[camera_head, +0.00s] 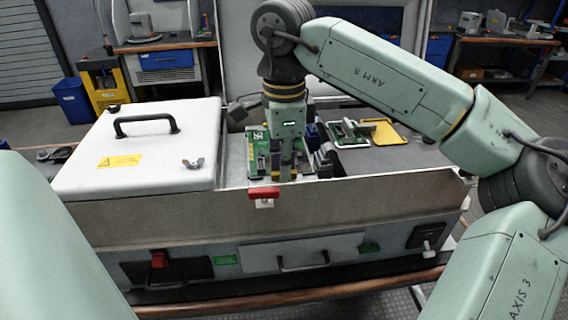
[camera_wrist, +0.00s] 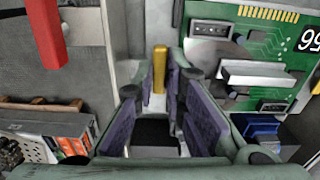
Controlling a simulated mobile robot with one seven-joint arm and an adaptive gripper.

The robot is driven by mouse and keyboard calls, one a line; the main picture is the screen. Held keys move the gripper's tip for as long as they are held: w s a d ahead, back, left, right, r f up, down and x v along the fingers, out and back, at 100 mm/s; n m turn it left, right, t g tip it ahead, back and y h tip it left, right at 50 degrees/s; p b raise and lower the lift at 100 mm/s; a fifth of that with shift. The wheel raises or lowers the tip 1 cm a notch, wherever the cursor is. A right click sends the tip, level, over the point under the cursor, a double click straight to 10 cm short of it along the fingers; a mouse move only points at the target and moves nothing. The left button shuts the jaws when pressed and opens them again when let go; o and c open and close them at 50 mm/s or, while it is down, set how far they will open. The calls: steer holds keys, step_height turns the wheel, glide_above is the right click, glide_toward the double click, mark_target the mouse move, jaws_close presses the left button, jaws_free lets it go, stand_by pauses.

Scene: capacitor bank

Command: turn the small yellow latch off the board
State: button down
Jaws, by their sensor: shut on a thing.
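The green circuit board (camera_head: 259,147) lies in the open bay of the bench unit, and my gripper (camera_head: 284,172) reaches down over its right part. The board (camera_wrist: 285,42) shows at upper right in the wrist view, with pale connectors and gold contacts. The small yellow latch (camera_wrist: 160,62) stands upright beside the board's left edge. My gripper (camera_wrist: 161,92), with purple pads, is closed around the latch, one finger on each side. The latch's lower part is hidden between the pads.
A red handle (camera_head: 264,193) sits on the unit's front rim, left of my gripper in the wrist view (camera_wrist: 47,32). A white lid (camera_head: 138,150) with a black handle covers the unit's left side. A yellow tray (camera_head: 390,133) and another board (camera_head: 350,132) lie to the right.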

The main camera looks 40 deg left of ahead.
steer(key=c, duration=1.7)
jaws_free()
steer(key=shift+o, duration=0.2)
step_height(320, 180, up, 12)
